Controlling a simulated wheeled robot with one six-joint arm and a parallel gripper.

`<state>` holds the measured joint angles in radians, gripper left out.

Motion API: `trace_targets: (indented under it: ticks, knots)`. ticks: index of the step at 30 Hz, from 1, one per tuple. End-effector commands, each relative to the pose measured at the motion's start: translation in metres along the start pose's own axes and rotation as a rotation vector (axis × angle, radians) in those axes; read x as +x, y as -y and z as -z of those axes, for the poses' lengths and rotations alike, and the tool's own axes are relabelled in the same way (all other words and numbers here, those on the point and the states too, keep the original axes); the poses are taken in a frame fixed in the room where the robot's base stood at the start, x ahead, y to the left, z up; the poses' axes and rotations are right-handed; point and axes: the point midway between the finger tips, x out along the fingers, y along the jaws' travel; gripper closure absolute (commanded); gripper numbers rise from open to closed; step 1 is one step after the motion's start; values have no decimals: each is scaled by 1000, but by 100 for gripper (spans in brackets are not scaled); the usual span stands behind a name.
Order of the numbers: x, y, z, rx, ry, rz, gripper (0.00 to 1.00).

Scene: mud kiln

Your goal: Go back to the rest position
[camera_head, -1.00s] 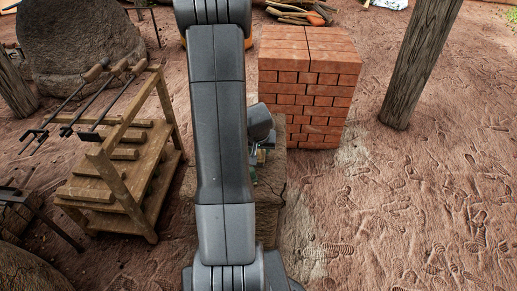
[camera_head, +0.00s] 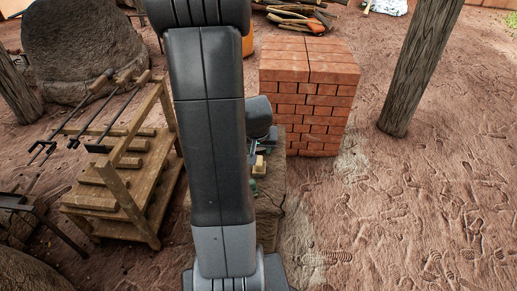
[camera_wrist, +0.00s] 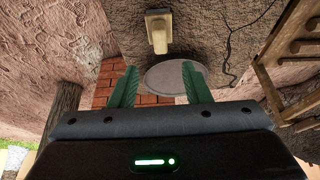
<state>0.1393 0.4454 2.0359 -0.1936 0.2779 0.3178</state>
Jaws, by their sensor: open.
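My gripper (camera_wrist: 158,87) shows in the wrist view with its two green fingers spread wide and nothing between them. A pale wooden block (camera_wrist: 159,30) lies on the rough brown surface beyond the fingertips, clear of them. A grey round disc (camera_wrist: 172,76) shows behind and between the fingers. In the head view my arm runs down the middle and hides most of the gripper and part of the worktop (camera_head: 268,205). A small yellowish block (camera_head: 259,163) shows at the arm's right edge.
A red brick stack (camera_head: 309,95) stands behind the worktop on the right. A wooden post (camera_head: 422,65) is farther right. A wooden rack with long tools (camera_head: 130,165) stands close on the left, before a large boulder (camera_head: 85,45). The ground at right is open.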

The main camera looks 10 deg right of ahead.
Motion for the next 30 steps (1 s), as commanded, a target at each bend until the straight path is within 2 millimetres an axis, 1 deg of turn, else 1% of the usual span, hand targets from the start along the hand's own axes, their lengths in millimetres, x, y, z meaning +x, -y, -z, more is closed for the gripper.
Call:
trace_targets:
  ticks: [10, 14, 17, 20, 26, 30]
  knots:
    - [-1, 0, 0, 0, 1, 0, 57]
    - [5, 0, -1, 0, 2, 0, 57]
    - [16, 0, -2, 0, 4, -1, 57]
    - [32, 0, -2, 0, 5, -1, 57]
    - [71, 0, -3, -1, 4, -1, 57]
    - [100, 0, -3, 1, 4, -1, 57]
